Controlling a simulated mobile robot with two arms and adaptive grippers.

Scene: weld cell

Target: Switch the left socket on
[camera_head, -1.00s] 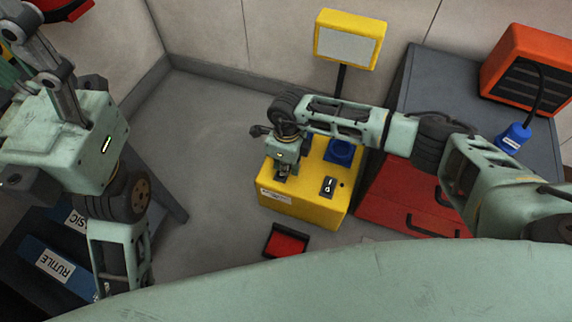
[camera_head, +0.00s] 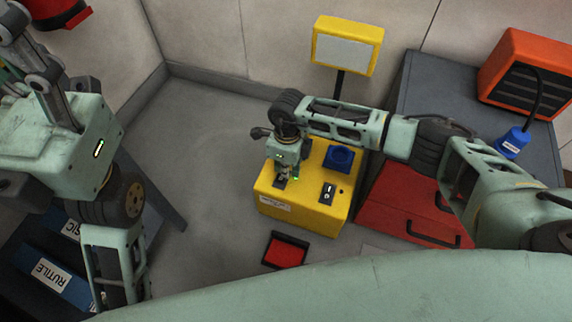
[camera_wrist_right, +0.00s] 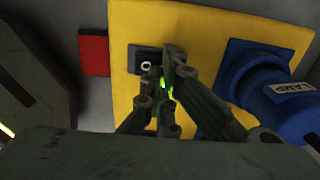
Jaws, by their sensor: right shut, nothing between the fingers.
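A yellow power box (camera_head: 312,210) stands on the floor. Its left rocker switch (camera_head: 279,183) is at the fingertips of my right gripper (camera_head: 284,175). In the right wrist view this black switch (camera_wrist_right: 144,62) shows a white ring mark, its other end hidden by the fingers. My right gripper (camera_wrist_right: 170,70) is shut and empty, over or touching the switch. A green light (camera_head: 297,178) glows beside it. The left socket (camera_wrist_right: 240,68) holds a blue plug (camera_wrist_right: 287,103) with a label. My left gripper is out of view.
The right socket (camera_head: 339,157) and right rocker switch (camera_head: 328,193) are clear of the gripper. A yellow-framed panel (camera_head: 347,47) stands behind. A red pad (camera_head: 286,251) lies in front. A blue plug (camera_head: 512,141) rests on the grey cabinet (camera_head: 425,85).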

